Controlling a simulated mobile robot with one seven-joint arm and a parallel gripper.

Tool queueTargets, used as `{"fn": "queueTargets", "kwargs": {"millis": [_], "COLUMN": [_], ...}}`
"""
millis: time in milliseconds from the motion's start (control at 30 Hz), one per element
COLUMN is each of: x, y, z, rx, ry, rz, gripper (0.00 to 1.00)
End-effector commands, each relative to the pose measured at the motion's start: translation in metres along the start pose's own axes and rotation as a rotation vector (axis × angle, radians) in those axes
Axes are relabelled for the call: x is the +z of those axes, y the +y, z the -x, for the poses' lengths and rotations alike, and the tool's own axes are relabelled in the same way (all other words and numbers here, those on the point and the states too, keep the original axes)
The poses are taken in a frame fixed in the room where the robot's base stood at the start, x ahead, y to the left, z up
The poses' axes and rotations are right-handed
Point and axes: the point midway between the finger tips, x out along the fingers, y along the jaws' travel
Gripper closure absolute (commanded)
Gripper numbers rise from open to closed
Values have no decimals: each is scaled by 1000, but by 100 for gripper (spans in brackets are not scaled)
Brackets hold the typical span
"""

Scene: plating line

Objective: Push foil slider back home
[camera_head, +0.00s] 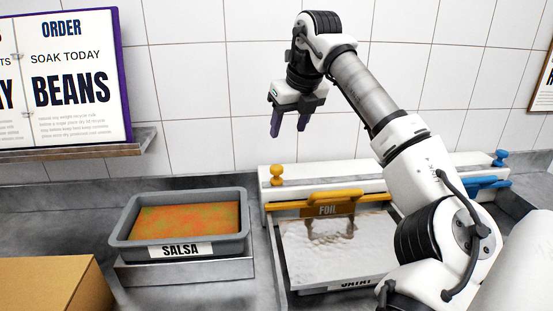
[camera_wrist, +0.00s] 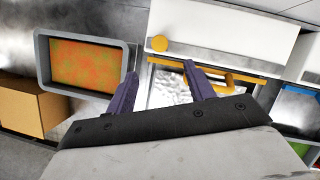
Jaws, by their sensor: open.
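The foil slider is a yellow bar with a handle and a FOIL label (camera_head: 328,210). It lies across the back end of a tray covered with crinkled silver foil (camera_head: 335,250), close to the white dispenser housing (camera_head: 340,175). A yellow knob (camera_head: 277,174) stands on the housing's left end; it also shows in the wrist view (camera_wrist: 159,43).
A grey pan of orange salsa (camera_head: 180,248) sits left of the foil tray on a metal stand. A cardboard box (camera_head: 55,285) is at front left. A blue slider (camera_head: 488,183) and blue knob (camera_head: 499,157) are at the right. A shelf with a sign (camera_head: 70,80) juts from the tiled wall.

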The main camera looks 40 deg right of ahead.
Motion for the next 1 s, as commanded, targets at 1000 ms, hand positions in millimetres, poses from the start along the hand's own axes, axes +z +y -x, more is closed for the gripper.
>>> {"fn": "queueTargets", "kwargs": {"millis": [1000], "x": [0], "y": [1], "z": [-133], "rx": [2], "ry": [-1], "rz": [2], "gripper": [47]}}
